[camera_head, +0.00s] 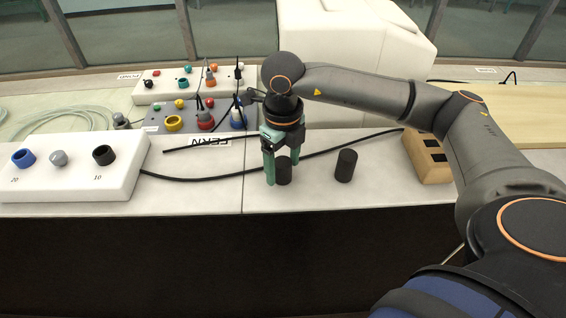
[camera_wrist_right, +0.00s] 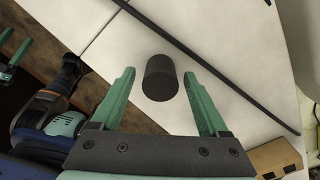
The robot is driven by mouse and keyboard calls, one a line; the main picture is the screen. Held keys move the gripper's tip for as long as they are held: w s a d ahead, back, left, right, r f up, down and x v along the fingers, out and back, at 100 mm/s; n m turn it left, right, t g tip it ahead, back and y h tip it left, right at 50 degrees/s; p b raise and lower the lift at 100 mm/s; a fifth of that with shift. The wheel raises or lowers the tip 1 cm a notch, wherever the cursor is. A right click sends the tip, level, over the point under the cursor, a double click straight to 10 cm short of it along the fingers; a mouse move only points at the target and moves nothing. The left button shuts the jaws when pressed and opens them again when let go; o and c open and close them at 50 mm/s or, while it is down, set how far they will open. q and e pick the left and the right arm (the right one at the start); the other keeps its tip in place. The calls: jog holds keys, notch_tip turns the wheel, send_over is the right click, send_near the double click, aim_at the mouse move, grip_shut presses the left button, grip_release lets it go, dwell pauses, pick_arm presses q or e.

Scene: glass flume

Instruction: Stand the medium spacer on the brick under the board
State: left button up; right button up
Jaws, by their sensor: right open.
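My right gripper (camera_head: 281,162) is open above the counter, with its green fingers at either side of a short black cylinder (camera_head: 284,171). In the right wrist view this cylinder (camera_wrist_right: 160,78) shows between and just beyond the open fingertips (camera_wrist_right: 162,85); I see no contact. A second black cylinder (camera_head: 346,165) stands upright to the right. I cannot tell which is the medium spacer. A tan block (camera_head: 427,158) with dark recesses stands near the left end of a pale wooden board (camera_head: 520,112); I cannot make out a brick under it. Part of my left gripper (camera_wrist_right: 14,58) shows at the wrist view's edge.
A black cable (camera_head: 215,177) runs across the counter behind the cylinders. A white panel with knobs (camera_head: 75,182) stands at left, and boxes with coloured parts (camera_head: 190,117) stand behind. A large white housing (camera_head: 355,35) is at the back. The counter's front edge is close.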

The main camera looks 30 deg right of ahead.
aim_at(283, 163)
notch_tip(283, 163, up, 12)
jog(key=shift+r, duration=0.2)
dwell(0.4)
jog(key=shift+f, duration=0.1)
dwell(0.4)
